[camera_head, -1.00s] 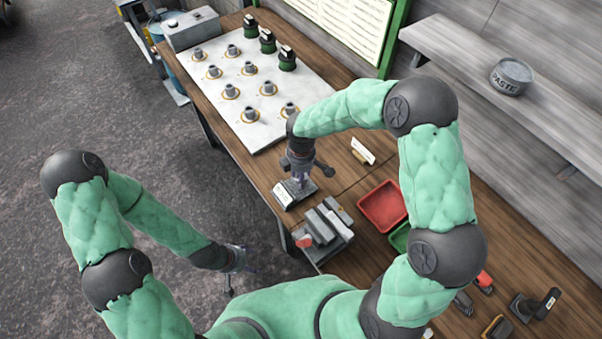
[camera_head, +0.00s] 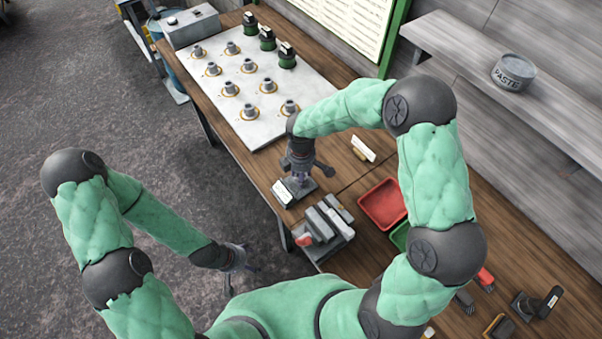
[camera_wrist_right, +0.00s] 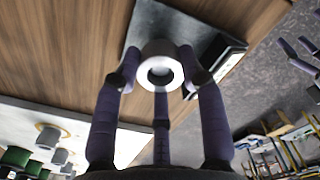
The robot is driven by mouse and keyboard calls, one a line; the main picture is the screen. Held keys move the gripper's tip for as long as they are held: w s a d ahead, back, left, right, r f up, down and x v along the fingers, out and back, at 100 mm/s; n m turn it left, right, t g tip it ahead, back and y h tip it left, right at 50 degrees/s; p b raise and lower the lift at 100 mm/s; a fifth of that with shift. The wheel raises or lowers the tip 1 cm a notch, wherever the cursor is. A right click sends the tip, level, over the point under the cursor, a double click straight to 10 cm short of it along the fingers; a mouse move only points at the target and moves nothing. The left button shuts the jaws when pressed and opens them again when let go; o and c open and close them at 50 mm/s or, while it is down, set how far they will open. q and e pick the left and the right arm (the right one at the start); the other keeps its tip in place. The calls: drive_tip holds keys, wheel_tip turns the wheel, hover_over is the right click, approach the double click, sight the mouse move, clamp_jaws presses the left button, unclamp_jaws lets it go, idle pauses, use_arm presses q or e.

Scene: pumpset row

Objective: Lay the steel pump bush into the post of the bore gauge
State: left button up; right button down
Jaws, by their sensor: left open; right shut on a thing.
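The steel pump bush (camera_wrist_right: 160,70) is a short pale ring with its bore facing the camera in the right wrist view. My right gripper (camera_wrist_right: 160,84) is shut on it, with fingers around its sides. The bore gauge (camera_head: 284,194), with a dark base and a light display, sits on the bench below that gripper (camera_head: 301,178). Its base (camera_wrist_right: 177,30) shows behind the bush in the wrist view. The gauge's post is hidden, and I cannot tell whether the bush touches it. My left gripper (camera_head: 240,268) is open and empty beyond the bench's front edge, above the floor.
A white board (camera_head: 275,130) with several bushes on rings and green-based pieces lies at the back left. A block rack (camera_head: 326,240) and a red tray (camera_head: 383,205) stand right of the gauge. A small white card (camera_head: 363,148) stands behind. A paste tin (camera_head: 512,73) is on the shelf.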

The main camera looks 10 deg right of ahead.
drive_tip(key=shift+f+b, duration=0.55)
drive_tip(key=shift+f, duration=0.3)
drive_tip(key=c, duration=0.6)
unclamp_jaws()
drive_tip(key=shift+c, duration=0.2)
drive_tip(key=shift+r, duration=0.1)
drive_tip(key=shift+r+p, duration=1.25)
drive_tip(key=shift+r, duration=0.25)
drive_tip(key=shift+f, duration=0.1)
